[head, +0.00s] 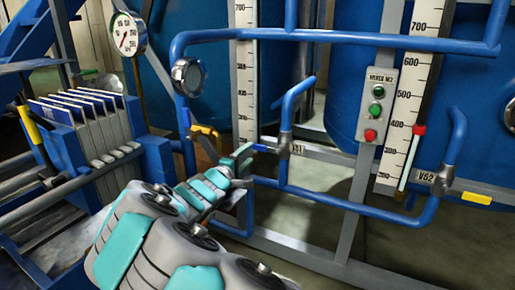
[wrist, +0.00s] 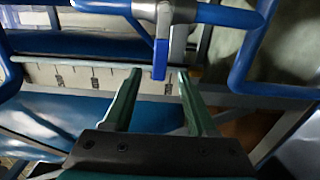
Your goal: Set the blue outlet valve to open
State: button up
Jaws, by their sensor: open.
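The blue outlet valve handle (head: 263,148) sticks out to the left of its metal valve body (head: 285,145), beside the V51 label (head: 297,148). It lies roughly crosswise to the vertical blue pipe there. In the wrist view the blue handle (wrist: 160,58) hangs from the valve body (wrist: 163,12), crosswise to the pipe. My gripper (head: 241,158) is at the left end of the handle. In the wrist view my gripper (wrist: 159,73) is open, with one finger on each side of the handle's tip and a gap visible on both sides.
A yellow-handled valve (head: 205,131) is just left of my gripper. Another yellow handle (head: 477,198) is at V52 on the right. Blue pipes (head: 340,202) run around the valve. A button box (head: 377,104) and white scales (head: 245,75) stand behind. A filter press (head: 95,130) is left.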

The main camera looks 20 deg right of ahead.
aim_at(256, 148)
jog(key=x, duration=0.6)
jog(key=shift+w+d, duration=0.1)
jog(key=shift+d, duration=0.2)
jog(key=shift+c, duration=0.2)
grip_shut()
jog(key=shift+f, duration=0.1)
dwell(0.9)
